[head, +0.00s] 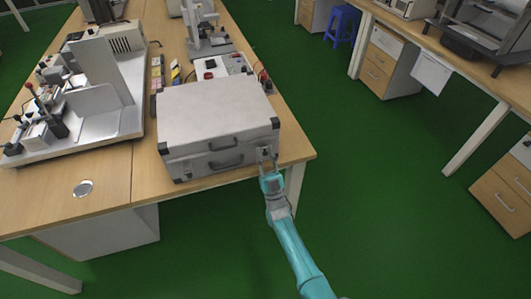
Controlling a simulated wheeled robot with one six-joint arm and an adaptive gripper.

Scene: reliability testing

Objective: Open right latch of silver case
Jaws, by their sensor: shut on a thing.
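The silver case (212,118) lies flat near the front right edge of the wooden table, lid down. Its front side faces me, with a black handle (226,161) in the middle and dark corner pieces. My gripper (266,156) is at the right part of the case's front, at the height of the seam, shut on the right latch. The latch itself is mostly hidden by the fingers and too small to make out. My teal arm reaches up to it from the lower right.
The wooden table (105,200) has bare room left of the case. A grey test rig (95,120) stands on the left, and a control box with a red button (209,75) is behind the case. Green floor is open on the right. A blue stool (342,25) stands far back.

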